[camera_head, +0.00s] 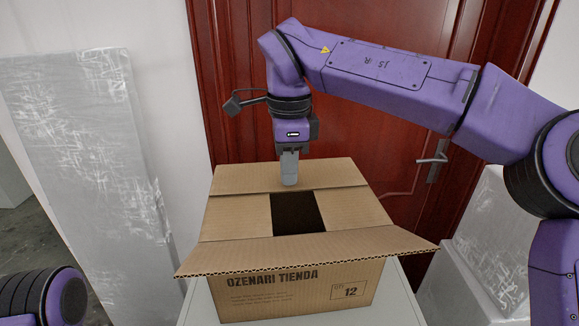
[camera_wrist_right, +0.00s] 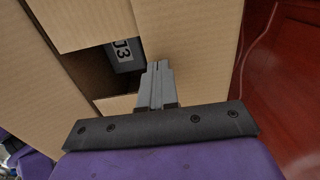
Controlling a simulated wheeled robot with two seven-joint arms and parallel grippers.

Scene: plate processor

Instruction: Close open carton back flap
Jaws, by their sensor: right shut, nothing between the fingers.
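The cardboard carton (camera_head: 300,297) stands on a white surface, printed side toward me. Its back flap (camera_head: 240,180) lies about level at the rear, its free edge along the back of the dark opening; it also shows in the wrist view (camera_wrist_right: 200,60). The left side flap (camera_head: 238,215) and right side flap (camera_head: 358,212) are folded inward. The front flap (camera_head: 300,254) sticks out toward me. My right gripper (camera_head: 290,183) points down, shut and empty, with its tip at the back flap; whether it touches is unclear. My left gripper is out of view.
A grey item with a label (camera_wrist_right: 124,52) shows inside the carton. Behind is a red door (camera_head: 235,110) with a handle (camera_head: 436,158). A wrapped panel (camera_head: 85,150) leans at left, and wrapped boxes (camera_head: 485,240) stand at right.

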